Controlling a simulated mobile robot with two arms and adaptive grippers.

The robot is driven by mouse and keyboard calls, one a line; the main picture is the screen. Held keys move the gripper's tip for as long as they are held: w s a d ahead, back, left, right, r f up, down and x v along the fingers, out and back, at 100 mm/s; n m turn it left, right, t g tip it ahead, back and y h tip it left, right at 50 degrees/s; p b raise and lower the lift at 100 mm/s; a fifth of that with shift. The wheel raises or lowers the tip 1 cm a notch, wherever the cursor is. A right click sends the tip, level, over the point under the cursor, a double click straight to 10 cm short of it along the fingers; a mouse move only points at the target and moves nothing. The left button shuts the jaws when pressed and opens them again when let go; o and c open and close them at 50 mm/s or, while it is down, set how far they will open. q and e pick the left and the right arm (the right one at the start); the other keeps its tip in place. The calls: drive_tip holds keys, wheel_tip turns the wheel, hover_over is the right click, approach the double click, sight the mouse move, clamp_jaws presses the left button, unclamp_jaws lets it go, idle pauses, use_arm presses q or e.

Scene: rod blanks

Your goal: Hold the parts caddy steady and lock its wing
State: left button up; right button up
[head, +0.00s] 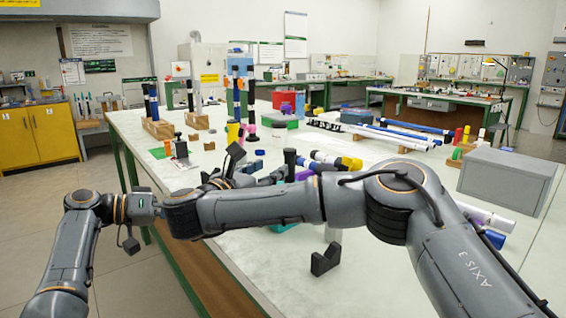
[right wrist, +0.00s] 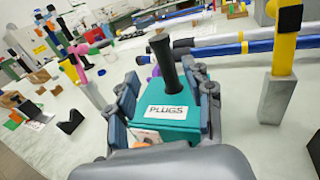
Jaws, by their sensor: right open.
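The parts caddy (right wrist: 166,128) is a teal box with a white PLUGS label on it and a black post (right wrist: 165,62) rising from it. In the right wrist view it stands upright on the pale bench. My right gripper (right wrist: 166,92) is open, with one finger on each side of the caddy; whether they touch it I cannot tell. In the head view my forearm hides most of the caddy. I cannot make out its wing or lock.
A black notched block (head: 325,260) lies near the bench front. A grey box (head: 508,180) stands at the right. Grey posts with yellow tops (right wrist: 278,90) and blue rods (right wrist: 215,52) are near the caddy. Wooden rod stands (head: 158,128) are at the back left.

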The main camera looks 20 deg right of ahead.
sight(287, 160)
drive_tip(key=x, duration=0.6)
drive_tip(key=shift+w+d, duration=0.1)
drive_tip(key=shift+d, duration=0.3)
